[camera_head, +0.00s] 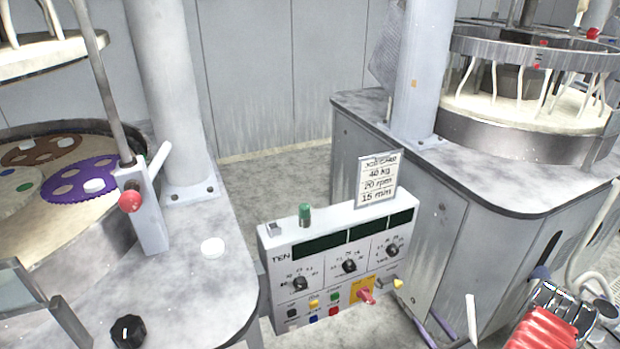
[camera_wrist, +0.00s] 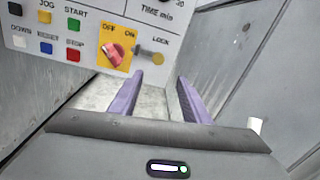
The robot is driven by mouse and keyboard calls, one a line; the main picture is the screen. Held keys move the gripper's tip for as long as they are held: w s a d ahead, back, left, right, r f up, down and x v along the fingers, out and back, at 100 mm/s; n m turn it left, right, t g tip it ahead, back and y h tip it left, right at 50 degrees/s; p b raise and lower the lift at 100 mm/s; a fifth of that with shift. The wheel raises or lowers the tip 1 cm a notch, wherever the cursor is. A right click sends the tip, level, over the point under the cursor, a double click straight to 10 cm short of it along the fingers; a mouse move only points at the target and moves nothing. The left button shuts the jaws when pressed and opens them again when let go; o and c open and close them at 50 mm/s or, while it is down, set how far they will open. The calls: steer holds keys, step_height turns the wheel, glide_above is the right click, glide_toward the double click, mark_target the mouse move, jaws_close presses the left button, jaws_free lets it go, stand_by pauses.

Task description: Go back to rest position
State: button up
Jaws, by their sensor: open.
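My gripper (camera_wrist: 160,88) is open and empty in the wrist view, its two purple fingers apart and pointing toward the lower edge of a control panel. In the head view the purple fingers (camera_head: 434,328) show only partly at the bottom, right of the panel. The control panel (camera_head: 283,257) is a white box with three dials, dark displays and coloured buttons. Its red rotary switch (camera_head: 366,295) sits on a yellow plate; in the wrist view this red switch (camera_wrist: 115,53) is left of and above the fingers. I see no contact between fingers and panel.
A grey machine cabinet (camera_head: 460,240) stands close right of the panel. A sign (camera_head: 377,180) stands on the panel. Floor shows between the machines.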

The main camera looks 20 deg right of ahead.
steer(key=s+a+f+n+g+y, duration=0.25)
steer(key=a+y, duration=0.25)
steer(key=a, duration=0.4)
steer(key=s+a+r+n+g+y, duration=0.4)
steer(key=a+r+n+g+y, duration=0.1)
steer(key=a+r+n+g, duration=0.55)
steer(key=s+a+r+n+h, duration=0.2)
steer(key=a+r+n, duration=0.4)
steer(key=r, duration=0.5)
steer(key=s+a+r+n+h, duration=0.2)
steer(key=a+r+n+h, duration=0.3)
steer(key=r, duration=0.7)
steer(key=s+a+r+n+h, duration=0.2)
steer(key=a+r+n+h, duration=0.2)
steer(key=a+r+n, duration=0.4)
step_height(320, 180, up, 4)
steer(key=shift+s+r+n+t, duration=0.2)
steer(key=shift+n+t, duration=0.1)
steer(key=shift+n, duration=0.5)
